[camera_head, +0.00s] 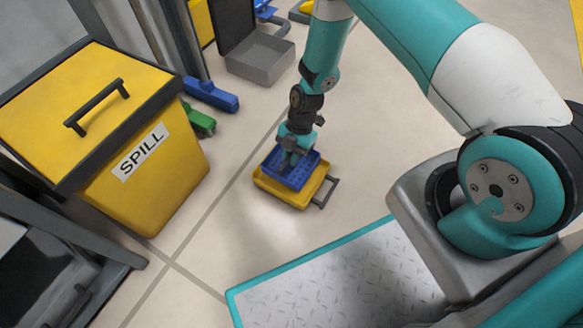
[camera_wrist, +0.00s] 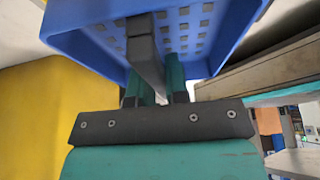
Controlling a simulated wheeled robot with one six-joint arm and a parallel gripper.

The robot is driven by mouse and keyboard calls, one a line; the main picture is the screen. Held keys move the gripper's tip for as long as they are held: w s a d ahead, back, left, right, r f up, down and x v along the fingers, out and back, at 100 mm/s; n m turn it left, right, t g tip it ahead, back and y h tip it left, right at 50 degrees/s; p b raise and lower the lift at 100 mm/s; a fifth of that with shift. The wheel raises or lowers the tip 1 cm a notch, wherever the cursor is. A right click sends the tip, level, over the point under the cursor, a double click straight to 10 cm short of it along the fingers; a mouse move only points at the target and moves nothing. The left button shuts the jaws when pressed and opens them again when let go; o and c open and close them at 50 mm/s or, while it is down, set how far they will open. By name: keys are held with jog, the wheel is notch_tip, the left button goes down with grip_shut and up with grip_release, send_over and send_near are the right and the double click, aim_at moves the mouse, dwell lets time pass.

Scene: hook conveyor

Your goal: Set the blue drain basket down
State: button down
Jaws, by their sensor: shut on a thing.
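The blue drain basket (camera_head: 299,174) has a perforated bottom and shows in the head view at or just above a yellow tray (camera_head: 302,201) with a dark handle on its right. I cannot tell whether the basket touches the tray. My gripper (camera_head: 290,154) points down at the basket and is shut on it. In the wrist view the blue basket (camera_wrist: 85,38) fills the top, with my gripper (camera_wrist: 158,72) on a dark bar against it. The exact grip point is partly hidden.
A yellow spill bin (camera_head: 165,185) with a black-handled lid stands to the left. Blue (camera_head: 212,95) and green (camera_head: 200,122) brush heads lie by it. An open grey case (camera_head: 258,58) sits behind. The floor around the tray is mostly clear.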

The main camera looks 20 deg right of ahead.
jog(key=shift+f+b, duration=1.2)
jog(key=shift+f, duration=0.95)
jog(key=shift+f, duration=0.1)
jog(key=c, duration=1.1)
grip_release()
